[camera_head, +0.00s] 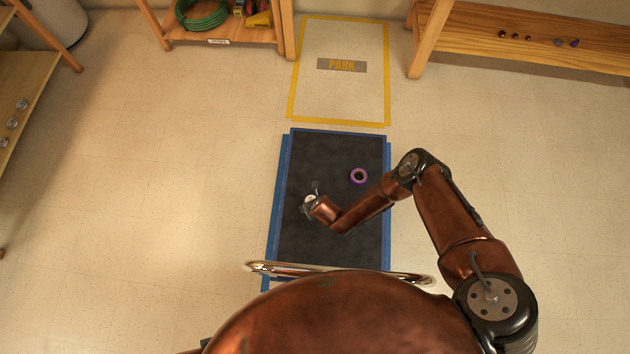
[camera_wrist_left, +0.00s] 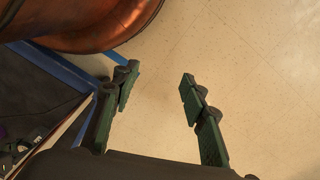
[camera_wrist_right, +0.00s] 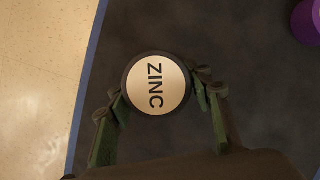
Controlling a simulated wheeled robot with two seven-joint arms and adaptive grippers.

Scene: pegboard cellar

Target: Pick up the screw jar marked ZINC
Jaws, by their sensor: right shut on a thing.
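The screw jar (camera_wrist_right: 156,84) has a pale round lid with a dark rim, and the lid reads ZINC. In the right wrist view it sits between the fingers of my right gripper (camera_wrist_right: 158,92), which is shut on it. In the head view my right gripper (camera_head: 311,196) is over the left middle of the dark surface (camera_head: 335,148), with the pale lid (camera_head: 309,199) at its tip. The jar's body and base are hidden, so I cannot tell whether it touches the surface. My left gripper (camera_wrist_left: 158,82) is open and empty over pale floor, and outside the head view.
A chrome bar (camera_head: 262,268) crosses the near end. Wooden shelves (camera_head: 510,40) stand at the back and left. Floor on the left is clear.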

